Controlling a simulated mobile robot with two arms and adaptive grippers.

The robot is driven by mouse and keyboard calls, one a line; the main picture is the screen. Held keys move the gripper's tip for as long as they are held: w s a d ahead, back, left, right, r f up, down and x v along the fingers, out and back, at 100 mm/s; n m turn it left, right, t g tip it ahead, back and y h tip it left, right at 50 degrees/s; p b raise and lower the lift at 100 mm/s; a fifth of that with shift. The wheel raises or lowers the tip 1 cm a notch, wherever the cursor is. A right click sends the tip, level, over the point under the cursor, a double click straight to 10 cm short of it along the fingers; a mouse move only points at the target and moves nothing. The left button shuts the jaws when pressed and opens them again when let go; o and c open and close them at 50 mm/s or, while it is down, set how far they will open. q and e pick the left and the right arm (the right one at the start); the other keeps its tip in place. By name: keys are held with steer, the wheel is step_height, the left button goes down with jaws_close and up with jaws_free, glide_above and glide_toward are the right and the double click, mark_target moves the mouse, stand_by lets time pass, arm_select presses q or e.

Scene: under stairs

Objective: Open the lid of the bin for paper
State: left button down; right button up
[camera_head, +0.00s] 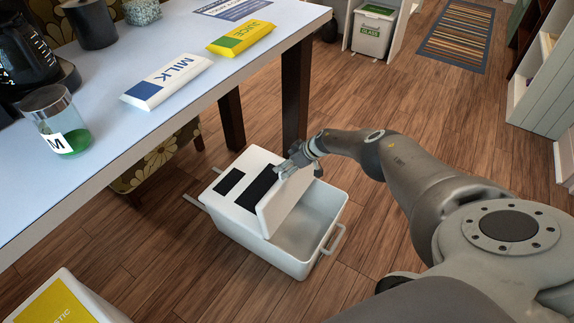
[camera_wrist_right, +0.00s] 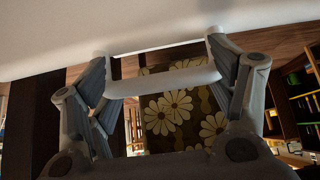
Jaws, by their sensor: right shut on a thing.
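A white bin (camera_head: 250,243) stands on the floor beside the table, with dark patches on its top and no readable word. Its lid flap (camera_head: 283,212) is raised steeply, and the front of the bin's inside shows, looking empty. My right gripper (camera_head: 292,164) is at the upper edge of the flap. In the right wrist view its two fingers (camera_wrist_right: 164,72) are shut on a white part of the lid (camera_wrist_right: 165,86). The fingertips are small and partly hidden in the head view. My left gripper is not in view.
A white table (camera_head: 110,120) at left holds a milk carton (camera_head: 167,82), a juice carton (camera_head: 240,38) and a jar (camera_head: 57,122). A bin with a yellow label (camera_head: 62,303) stands at lower left, a glass bin (camera_head: 371,32) at the back. Floor right of the bin is clear.

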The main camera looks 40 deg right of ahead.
steer(key=shift+w, duration=0.2)
stand_by(0.4)
steer(key=o, duration=2)
steer(key=shift+s, duration=0.1)
steer(key=shift+s+d+r, duration=0.15)
steer(key=shift+d+r, duration=0.05)
steer(key=shift+r, duration=0.25)
steer(key=shift+v, duration=1)
steer(key=v, duration=0.9)
steer(key=shift+a, duration=0.2)
